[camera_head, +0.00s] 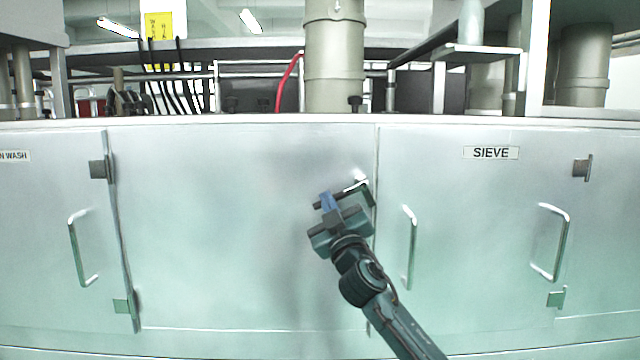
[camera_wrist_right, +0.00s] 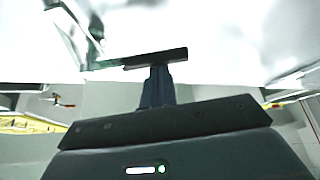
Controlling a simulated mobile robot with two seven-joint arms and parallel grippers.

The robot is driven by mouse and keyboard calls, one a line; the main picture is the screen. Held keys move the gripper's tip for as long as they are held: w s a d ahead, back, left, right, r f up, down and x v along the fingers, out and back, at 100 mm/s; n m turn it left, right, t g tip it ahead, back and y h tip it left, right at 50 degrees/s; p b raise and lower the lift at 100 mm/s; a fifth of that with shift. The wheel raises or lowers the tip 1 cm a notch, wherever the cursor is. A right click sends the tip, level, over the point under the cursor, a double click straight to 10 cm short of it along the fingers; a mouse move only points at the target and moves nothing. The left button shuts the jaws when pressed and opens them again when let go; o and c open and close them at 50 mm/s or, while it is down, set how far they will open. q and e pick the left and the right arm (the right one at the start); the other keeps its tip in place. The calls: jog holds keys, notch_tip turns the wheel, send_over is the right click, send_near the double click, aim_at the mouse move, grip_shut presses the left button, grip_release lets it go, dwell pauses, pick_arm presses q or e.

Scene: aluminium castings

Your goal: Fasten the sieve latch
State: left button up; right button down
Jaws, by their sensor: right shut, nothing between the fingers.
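The pale metal panel labelled SIEVE (camera_head: 491,153) fills the right of the head view. A small latch-like metal fitting (camera_head: 361,187) sits at the upper left edge of this panel, at the seam. It is partly hidden by my right gripper, so I cannot tell its position. My right gripper (camera_head: 331,203) is shut and empty, just left of this fitting; contact cannot be told. The right wrist view shows its dark fingers (camera_wrist_right: 156,62) against bright, washed-out metal. Another dark latch-like fitting (camera_head: 581,168) is at the panel's right. My left gripper is not in view.
Upright handles stand out from the SIEVE panel at its left (camera_head: 409,247) and right (camera_head: 552,242). Another handle (camera_head: 82,248) is at far left. Pipes, a red hose (camera_head: 287,82) and a shelf (camera_head: 482,52) are above the cabinet top. The left middle panel (camera_head: 220,230) is bare.

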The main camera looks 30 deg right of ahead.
pick_arm(q)
jog(key=p, duration=0.1)
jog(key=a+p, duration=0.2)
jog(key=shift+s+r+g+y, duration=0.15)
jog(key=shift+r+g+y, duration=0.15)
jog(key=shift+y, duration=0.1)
pick_arm(e)
jog(key=s+d+f+n+g+y, duration=0.1)
jog(key=s+d+f+n+y, duration=0.2)
jog(key=d+f+n, duration=0.2)
jog(key=shift+s+d+n+y, duration=0.15)
jog(key=shift+d+n+y, duration=0.25)
jog(key=shift+n, duration=0.6)
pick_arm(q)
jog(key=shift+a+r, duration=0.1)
pick_arm(e)
jog(key=shift+d, duration=0.1)
pick_arm(q)
jog(key=shift+p, duration=0.3)
